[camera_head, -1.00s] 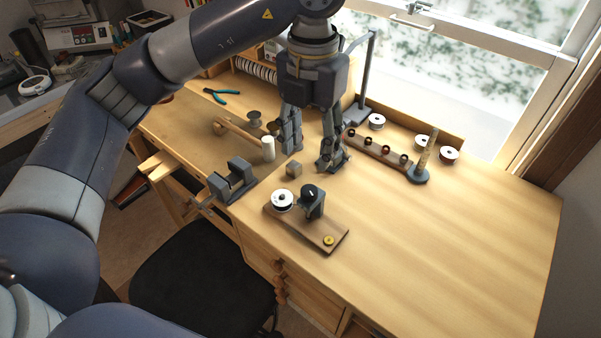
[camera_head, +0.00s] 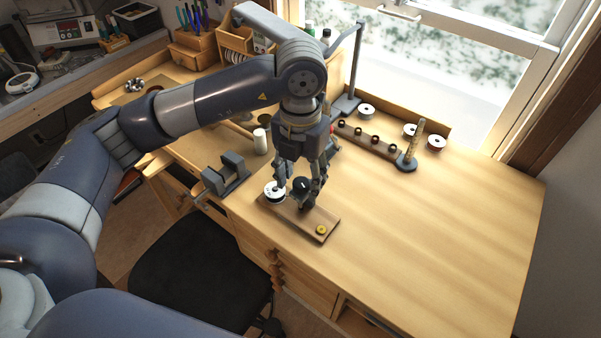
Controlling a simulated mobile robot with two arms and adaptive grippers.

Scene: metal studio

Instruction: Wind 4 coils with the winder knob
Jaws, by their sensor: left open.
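The coil winder is a small wooden board (camera_head: 313,222) near the table's front edge. It bears a white spool (camera_head: 273,192), a black knob (camera_head: 300,185) and a yellow button (camera_head: 321,230). My left gripper (camera_head: 296,196) points down over the winder, open, with its fingers on either side of the black knob. I cannot tell whether they touch it. A wooden rack (camera_head: 378,147) behind holds several small dark coils. A wooden peg on a dark round base (camera_head: 407,163) stands at its right end. My right gripper is out of view.
A grey vise (camera_head: 226,176) stands left of the winder, with a white cylinder (camera_head: 261,142) behind it. White-rimmed spools (camera_head: 366,111) lie along the back edge by the lamp-like stand (camera_head: 346,103). The table's right side is clear.

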